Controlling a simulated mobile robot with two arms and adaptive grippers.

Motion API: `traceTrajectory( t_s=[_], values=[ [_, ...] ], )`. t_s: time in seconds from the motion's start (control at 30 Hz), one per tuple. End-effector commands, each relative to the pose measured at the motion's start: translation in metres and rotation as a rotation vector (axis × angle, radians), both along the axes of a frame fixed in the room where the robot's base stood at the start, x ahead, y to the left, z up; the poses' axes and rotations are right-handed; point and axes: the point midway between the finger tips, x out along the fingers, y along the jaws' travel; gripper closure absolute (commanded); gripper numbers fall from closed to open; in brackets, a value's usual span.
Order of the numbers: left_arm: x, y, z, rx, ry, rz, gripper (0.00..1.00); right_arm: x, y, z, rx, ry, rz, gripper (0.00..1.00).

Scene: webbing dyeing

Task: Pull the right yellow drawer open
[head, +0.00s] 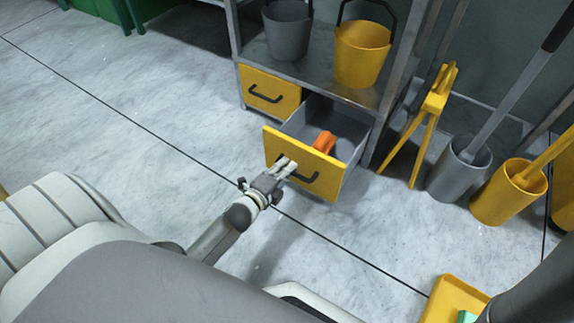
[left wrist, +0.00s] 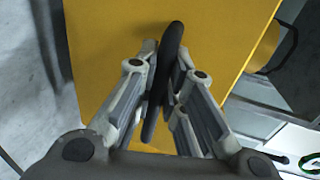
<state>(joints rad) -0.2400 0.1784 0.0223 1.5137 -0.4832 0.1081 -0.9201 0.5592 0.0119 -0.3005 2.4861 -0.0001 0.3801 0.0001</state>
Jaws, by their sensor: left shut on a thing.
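The right yellow drawer (head: 290,152) stands pulled out from the grey metal shelf unit. An orange object (head: 324,142) lies inside it. My left gripper (head: 286,166) is at the drawer front, shut on the black handle (head: 308,176). In the left wrist view the handle (left wrist: 166,75) runs between the two fingers, with the yellow drawer front (left wrist: 110,40) behind it. The left yellow drawer (head: 270,90) beside it is shut. My right gripper is not in view.
A grey bucket (head: 288,32) and a yellow bucket (head: 361,55) stand on the shelf above the drawers. A yellow folding stand (head: 420,125), a grey container (head: 460,170) and a yellow container (head: 508,193) stand to the right. A yellow tray (head: 440,300) is at lower right. The floor left of the drawers is clear.

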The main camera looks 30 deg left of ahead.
Motion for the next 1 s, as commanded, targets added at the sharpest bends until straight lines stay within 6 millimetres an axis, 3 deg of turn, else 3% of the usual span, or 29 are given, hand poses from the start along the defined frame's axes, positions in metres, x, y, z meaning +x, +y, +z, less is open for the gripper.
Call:
traceTrajectory(
  t_s=[0.2,0.23,0.4,0.77,1.0],
  values=[
    [0.000,0.001,-0.001,0.000,0.002,0.002,1.00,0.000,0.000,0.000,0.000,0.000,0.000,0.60],
    [0.000,0.001,-0.001,0.000,0.002,0.002,0.88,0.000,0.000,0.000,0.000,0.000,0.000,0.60],
    [0.000,0.001,-0.001,0.000,0.002,0.001,0.66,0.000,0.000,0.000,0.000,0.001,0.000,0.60],
    [-0.003,0.000,0.000,0.000,0.002,0.001,0.66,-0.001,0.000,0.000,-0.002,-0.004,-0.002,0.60],
    [-0.037,0.001,0.006,0.000,0.004,0.001,0.66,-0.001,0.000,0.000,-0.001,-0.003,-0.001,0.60]
  ],
)
